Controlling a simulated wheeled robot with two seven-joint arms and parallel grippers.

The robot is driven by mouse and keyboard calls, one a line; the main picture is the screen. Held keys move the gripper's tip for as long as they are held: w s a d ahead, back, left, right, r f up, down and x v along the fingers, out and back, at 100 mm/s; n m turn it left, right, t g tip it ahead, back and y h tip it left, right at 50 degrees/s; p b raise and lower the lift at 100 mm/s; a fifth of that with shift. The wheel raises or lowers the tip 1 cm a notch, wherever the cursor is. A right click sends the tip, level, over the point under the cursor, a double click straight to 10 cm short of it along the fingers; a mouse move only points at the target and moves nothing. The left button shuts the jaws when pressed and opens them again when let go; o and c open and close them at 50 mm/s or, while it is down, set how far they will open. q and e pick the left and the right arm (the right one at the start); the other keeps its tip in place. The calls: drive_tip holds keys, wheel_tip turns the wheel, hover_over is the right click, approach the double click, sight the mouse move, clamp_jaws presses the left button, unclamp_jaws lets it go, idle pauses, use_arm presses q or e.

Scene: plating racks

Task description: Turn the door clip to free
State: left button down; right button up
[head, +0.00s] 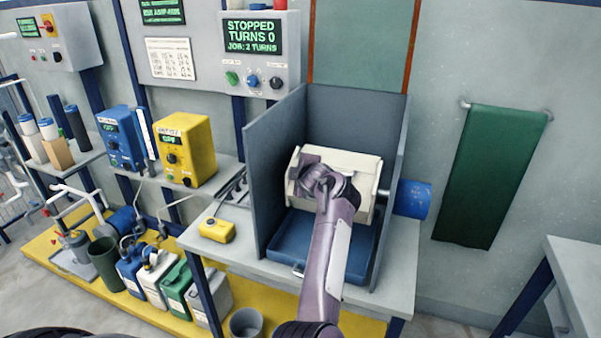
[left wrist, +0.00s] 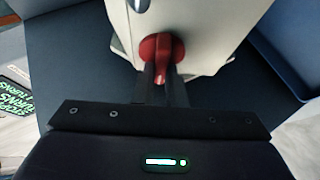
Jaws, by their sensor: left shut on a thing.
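The red door clip (left wrist: 161,48) sits on the cream barrel (left wrist: 200,22) in the left wrist view. Its round base is against the barrel face and its lever points down toward my gripper. My left gripper (left wrist: 162,78) is shut on the lever, one dark finger on each side. In the head view the cream barrel (head: 356,166) hangs inside a grey-walled booth, and my left arm reaches over its front. There the clip and fingertips are hidden behind my wrist. My right gripper is in neither view.
Grey booth walls (head: 277,165) stand close on both sides of the barrel. A blue tray (head: 343,258) lies below it. The panel (head: 252,40) reads STOPPED, TURNS 0, JOB: 2 TURNS.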

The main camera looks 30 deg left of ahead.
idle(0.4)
use_arm(q)
drive_tip(key=c, duration=1.5)
unclamp_jaws()
